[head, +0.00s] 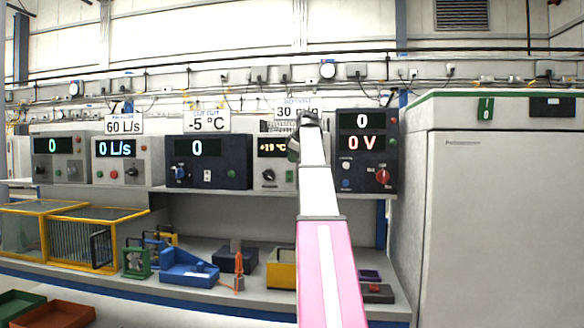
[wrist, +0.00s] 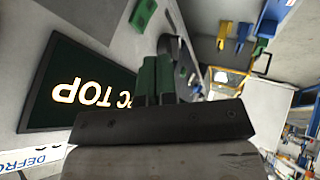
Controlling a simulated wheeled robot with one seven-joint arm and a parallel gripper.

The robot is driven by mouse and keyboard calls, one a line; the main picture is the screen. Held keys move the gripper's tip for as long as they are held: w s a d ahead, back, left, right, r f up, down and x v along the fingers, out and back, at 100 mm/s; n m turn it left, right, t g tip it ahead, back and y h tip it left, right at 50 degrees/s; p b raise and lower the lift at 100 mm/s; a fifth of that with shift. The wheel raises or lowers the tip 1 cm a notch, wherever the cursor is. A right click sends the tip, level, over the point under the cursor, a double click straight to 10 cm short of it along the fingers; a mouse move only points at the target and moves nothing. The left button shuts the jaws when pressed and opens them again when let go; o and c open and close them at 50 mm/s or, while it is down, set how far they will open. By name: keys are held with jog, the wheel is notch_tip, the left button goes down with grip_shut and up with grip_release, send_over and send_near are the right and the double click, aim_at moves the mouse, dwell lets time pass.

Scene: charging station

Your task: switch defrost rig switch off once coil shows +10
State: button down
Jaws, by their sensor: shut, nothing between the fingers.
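The grey unit with a small display (head: 272,148) stands on the shelf under the "30 min" sign. The display seems to read +19 °C, but the digits are small. A dark knob (head: 268,175) and a small green button show on its front. My gripper (head: 305,122) is raised in front of the unit's right side and hides part of it. In the wrist view the fingers (wrist: 158,80) are shut and empty. A large lit display (wrist: 90,92) and a label beginning "DEFRO" (wrist: 35,160) lie left of them. A green switch-like part (wrist: 143,14) is beyond the fingertips, apart from them.
Other units with displays flank it: a dark one (head: 207,162) to the left and a "0 V" one (head: 366,155) to the right. A large white cabinet (head: 490,210) closes off the right.

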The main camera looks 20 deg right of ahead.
jog(key=v, duration=0.5)
jog(key=shift+w+d+r, duration=0.25)
jog(key=shift+d+r, duration=0.1)
jog(key=shift+r, duration=0.1)
